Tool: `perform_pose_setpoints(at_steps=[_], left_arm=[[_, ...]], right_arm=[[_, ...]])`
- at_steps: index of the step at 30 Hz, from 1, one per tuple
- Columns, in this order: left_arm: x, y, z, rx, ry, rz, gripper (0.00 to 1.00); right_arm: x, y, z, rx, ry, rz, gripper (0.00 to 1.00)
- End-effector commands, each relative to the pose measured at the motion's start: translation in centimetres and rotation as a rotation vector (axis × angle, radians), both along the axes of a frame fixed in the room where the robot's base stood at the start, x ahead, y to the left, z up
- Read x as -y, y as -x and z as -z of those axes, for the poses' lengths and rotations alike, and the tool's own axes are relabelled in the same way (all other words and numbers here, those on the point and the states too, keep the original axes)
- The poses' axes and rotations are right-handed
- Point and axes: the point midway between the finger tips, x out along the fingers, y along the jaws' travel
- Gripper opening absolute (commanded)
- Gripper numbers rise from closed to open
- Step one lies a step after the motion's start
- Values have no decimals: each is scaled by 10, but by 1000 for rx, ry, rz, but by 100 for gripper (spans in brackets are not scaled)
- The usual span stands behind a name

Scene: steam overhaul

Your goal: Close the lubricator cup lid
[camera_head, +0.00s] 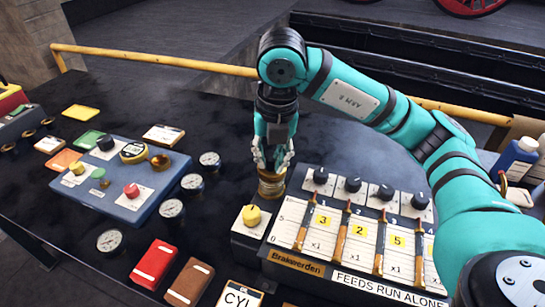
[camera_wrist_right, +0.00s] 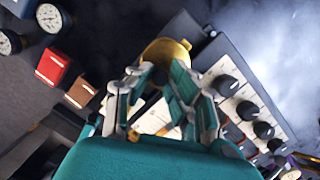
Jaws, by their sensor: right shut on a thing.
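The brass lubricator cup (camera_head: 271,187) stands upright at the back left corner of the lubricator box (camera_head: 290,262). My right gripper (camera_head: 272,163) points down from directly above it, with its fingers closed in at the cup's top. In the right wrist view, the round brass top (camera_wrist_right: 168,48) shows just beyond the fingertips of my right gripper (camera_wrist_right: 160,75). The gripper is shut on the cup's lid, as far as I can see. The fingers hide the part they hold, and I cannot tell how the lid sits on the cup. My left gripper is not in view.
The box carries several black knobs (camera_head: 353,184), a yellow knob (camera_head: 251,215) and upright brass levers (camera_head: 341,232). A blue control panel (camera_head: 120,205) and gauges (camera_head: 172,208) lie to the left. A yellow rail (camera_head: 160,60) runs behind. A blue bottle (camera_head: 514,158) stands at right.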

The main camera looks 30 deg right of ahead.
Motion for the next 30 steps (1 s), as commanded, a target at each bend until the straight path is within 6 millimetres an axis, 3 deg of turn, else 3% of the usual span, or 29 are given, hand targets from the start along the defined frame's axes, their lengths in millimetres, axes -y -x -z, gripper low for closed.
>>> perform_pose_setpoints(at_steps=[7, 24, 25, 30], left_arm=[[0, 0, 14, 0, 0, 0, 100], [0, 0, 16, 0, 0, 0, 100], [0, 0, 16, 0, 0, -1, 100], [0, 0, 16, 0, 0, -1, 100]], right_arm=[[-3, 3, 6, 70, 77, -1, 0], [-4, 4, 6, 92, 105, 0, 0], [-4, 4, 6, 92, 105, 0, 18], [-4, 4, 7, 91, 104, 0, 40]])
